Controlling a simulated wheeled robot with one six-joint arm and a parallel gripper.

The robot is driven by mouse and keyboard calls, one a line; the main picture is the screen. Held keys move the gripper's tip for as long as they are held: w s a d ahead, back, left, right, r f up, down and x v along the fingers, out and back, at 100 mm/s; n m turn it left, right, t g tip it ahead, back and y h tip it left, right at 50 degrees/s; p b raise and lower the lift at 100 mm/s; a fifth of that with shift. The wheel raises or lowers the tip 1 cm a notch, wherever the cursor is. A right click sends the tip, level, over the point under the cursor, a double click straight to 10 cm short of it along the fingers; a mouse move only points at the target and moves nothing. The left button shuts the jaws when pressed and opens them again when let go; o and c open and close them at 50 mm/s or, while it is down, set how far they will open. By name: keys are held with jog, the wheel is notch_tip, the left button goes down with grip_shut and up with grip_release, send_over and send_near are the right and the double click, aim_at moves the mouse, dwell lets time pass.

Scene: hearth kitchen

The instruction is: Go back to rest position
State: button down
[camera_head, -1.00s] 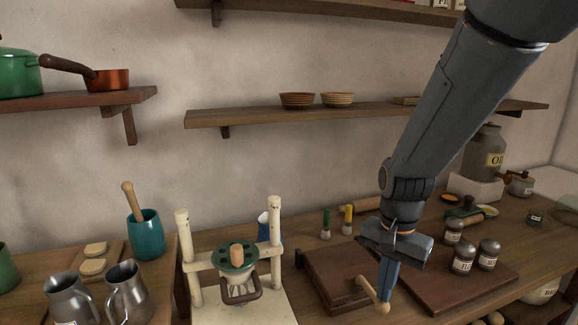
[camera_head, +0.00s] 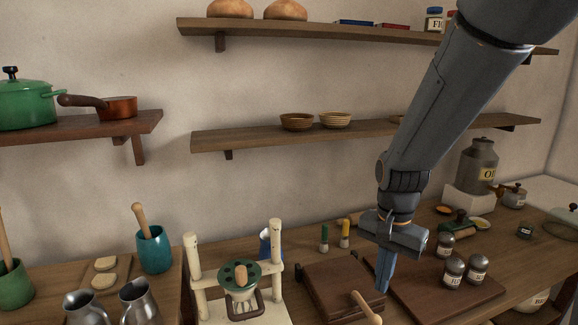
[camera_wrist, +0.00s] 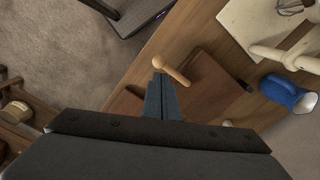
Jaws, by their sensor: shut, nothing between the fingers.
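A cream press stand (camera_head: 240,278) is left of the box. Several labelled jars (camera_head: 455,271) stand on a brown board (camera_head: 425,300) to the right. A teal mortar (camera_head: 154,250) and metal jugs (camera_head: 139,301) are at left. Shelves (camera_head: 330,132) run along the wall.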

jog(key=s+a+f+n+t+b, duration=0.1)
jog(key=s+f+n+b, duration=0.3)
jog(key=n, duration=0.4)
jog(key=shift+s+f+b, duration=0.3)
jog(key=shift+s+f, duration=0.55)
jog(key=shift+s, duration=0.4)
